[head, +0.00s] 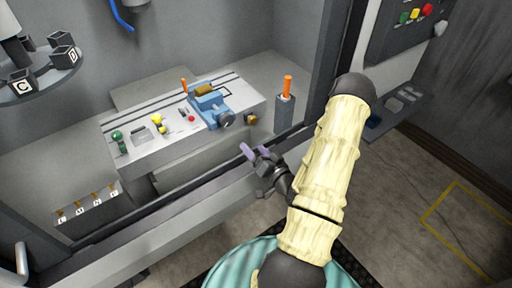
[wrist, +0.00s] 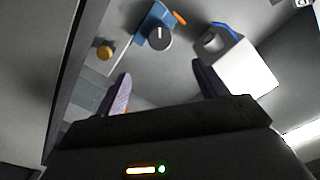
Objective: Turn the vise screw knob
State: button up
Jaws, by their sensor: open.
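The blue vise (head: 209,105) sits on the grey slotted bench inside the booth, with a tan block in its jaws. Its round grey screw knob (head: 227,118) faces the front of the bench. The wrist view shows the dark knob (wrist: 159,38) with a white line on it, at the end of the blue vise (wrist: 150,15). My gripper (head: 257,152) is at the booth's front sill, apart from the knob and to its lower right in the head view. Its purple fingers are spread and empty in the wrist view (wrist: 160,88).
A grey post with an orange handle (head: 287,88) stands right of the vise. A small brown knob (head: 252,118) is on the bench front, and also shows in the wrist view (wrist: 104,53). The booth's front sill (head: 180,207) and the dark right frame (head: 336,60) edge the opening.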

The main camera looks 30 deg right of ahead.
jog(key=w+a+n+g+y, duration=0.1)
jog(key=a+n+g, duration=0.1)
jog(key=w+a+f+n+g, duration=0.1)
jog(key=w+a+n+g, duration=0.1)
jog(key=shift+a+f+n+g+y, duration=0.1)
jog(key=shift+a+n+g+y, duration=0.05)
jog(key=shift+n+g+y, duration=0.2)
jog(key=a+n+g, duration=0.1)
jog(key=g, duration=0.1)
jog(key=a+r+n+g+h, duration=0.1)
jog(key=shift+a+g, duration=0.25)
jog(key=shift+g, duration=0.1)
jog(key=s+a+r+g+h, duration=0.1)
jog(key=s+a+r+g, duration=0.6)
jog(key=s+a+r, duration=0.3)
jog(key=s+a, duration=0.1)
jog(key=s, duration=0.1)
jog(key=shift+s+r+n, duration=0.15)
jog(key=shift+s+n, duration=0.2)
